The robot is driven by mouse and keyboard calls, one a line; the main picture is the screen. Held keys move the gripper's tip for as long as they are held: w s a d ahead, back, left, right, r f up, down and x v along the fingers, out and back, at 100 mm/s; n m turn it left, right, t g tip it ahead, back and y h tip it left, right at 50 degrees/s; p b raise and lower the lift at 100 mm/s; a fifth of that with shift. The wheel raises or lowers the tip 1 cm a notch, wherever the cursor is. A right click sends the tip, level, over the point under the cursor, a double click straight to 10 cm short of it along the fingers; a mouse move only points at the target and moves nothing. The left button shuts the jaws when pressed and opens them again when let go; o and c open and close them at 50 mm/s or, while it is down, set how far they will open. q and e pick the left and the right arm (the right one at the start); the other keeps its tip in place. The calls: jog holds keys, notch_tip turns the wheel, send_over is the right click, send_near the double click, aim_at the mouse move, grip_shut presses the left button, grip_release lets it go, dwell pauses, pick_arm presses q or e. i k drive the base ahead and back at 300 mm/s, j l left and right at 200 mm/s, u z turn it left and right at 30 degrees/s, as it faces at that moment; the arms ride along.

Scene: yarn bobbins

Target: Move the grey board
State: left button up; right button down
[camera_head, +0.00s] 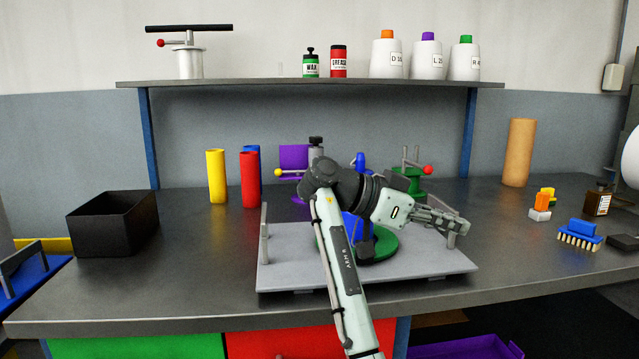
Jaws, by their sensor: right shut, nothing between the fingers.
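The grey board (285,268) lies flat on the dark workbench near its front edge. It has an upright handle (265,236) at its left end and another (452,237) at its right end. A green round base (385,247) with a blue part (352,229) stands on the board, largely hidden by my right arm. My right gripper (462,224) is shut and empty, by the right handle. I cannot tell whether it touches the handle. My left gripper is not in view.
A black open box (112,224) stands at the left. Yellow (217,177) and red (250,180) cylinders stand behind the board. A blue brush (580,234), a brown bottle (597,200) and a tan cylinder (519,153) are at the right.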

aim_at(290, 260)
jog(key=i+j, duration=0.25)
jog(key=j, duration=0.2)
jog(key=i+j, duration=0.25)
jog(key=j, duration=0.15)
jog(key=i+j, duration=0.2)
jog(key=j, duration=0.25)
